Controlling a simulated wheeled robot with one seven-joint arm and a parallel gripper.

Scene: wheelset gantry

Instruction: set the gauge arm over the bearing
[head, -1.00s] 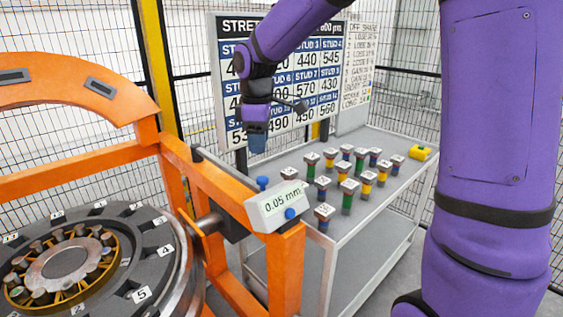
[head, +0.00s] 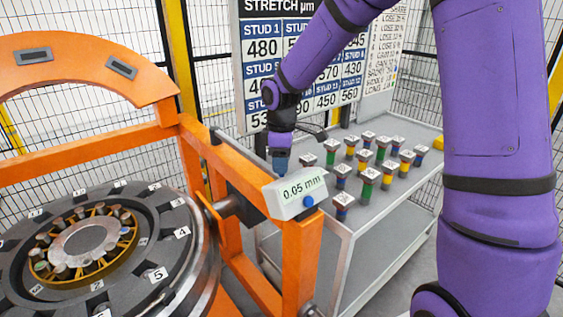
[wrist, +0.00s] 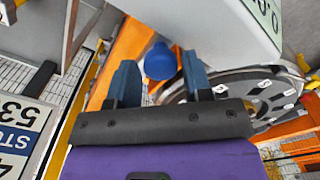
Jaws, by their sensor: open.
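The white gauge box (head: 296,195) reads 0.05 mm and sits at the near end of the orange frame. A blue knob (head: 309,201) is on its front face. The bearing (head: 85,245), a ring of rollers in a yellow cage, lies within the dark numbered wheel disc at lower left. I cannot make out a separate gauge arm for certain. My gripper (head: 281,163) points down just behind the gauge box. In the wrist view my gripper (wrist: 160,80) is open, with a blue knob (wrist: 160,62) between its fingertips; contact cannot be told.
The orange frame (head: 90,160) with its arch stands around the disc. A grey cart (head: 405,215) holds several coloured studs to the right. A stretch board (head: 300,60) and mesh fence stand behind.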

